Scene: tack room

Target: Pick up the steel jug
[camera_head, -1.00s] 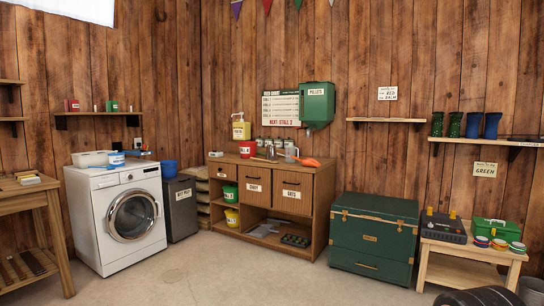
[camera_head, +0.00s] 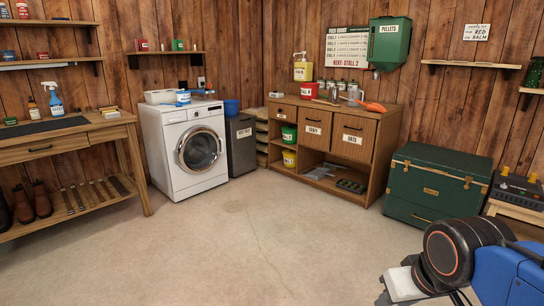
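A small grey metal vessel that looks like the steel jug (camera_head: 334,95) stands on top of the wooden feed cabinet (camera_head: 290,100), between a red tub and an orange scoop. It is small in the view, and its handle and spout are hard to make out. Another greyish container (camera_head: 353,92) stands just to its right. Part of my arm shows at the lower right, far from the cabinet.
A red tub (camera_head: 309,90) and an orange scoop (camera_head: 374,107) lie on the cabinet top. A white washing machine (camera_head: 188,150) and a grey bin (camera_head: 242,146) stand left of it. A green trunk (camera_head: 436,185) stands right. The floor (camera_head: 240,240) in front is clear.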

